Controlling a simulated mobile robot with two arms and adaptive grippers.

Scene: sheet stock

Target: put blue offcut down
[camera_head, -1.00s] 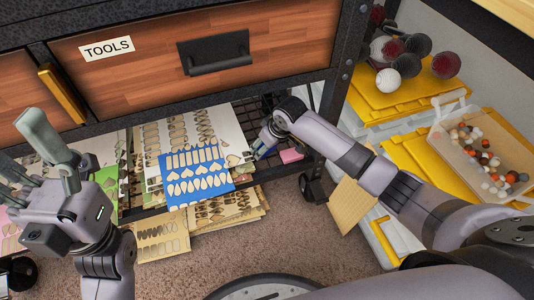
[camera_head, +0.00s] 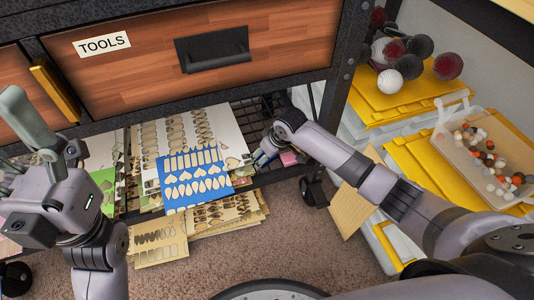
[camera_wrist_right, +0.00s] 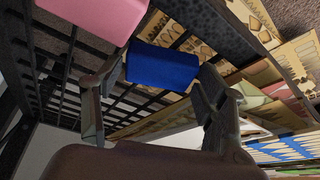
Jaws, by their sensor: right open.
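The blue offcut (camera_wrist_right: 162,67) is a small plain blue piece in the right wrist view, over the dark wire shelf. My right gripper (camera_wrist_right: 155,95) is open, with a finger on each side of the offcut's near end. I cannot tell whether either finger touches it. In the head view my right gripper (camera_head: 262,158) is low over the rack's wire shelf, and only a sliver of blue shows by its fingers. My left gripper (camera_head: 22,145) is at the left edge, its fingers spread apart and empty.
A pink piece (camera_wrist_right: 92,12) lies beside the offcut. A blue sheet with cut-out shapes (camera_head: 195,178) tops stacked sheets left of my right gripper. The TOOLS drawer (camera_head: 200,65) is above. Yellow-lidded boxes and a tub of balls (camera_head: 480,150) stand right.

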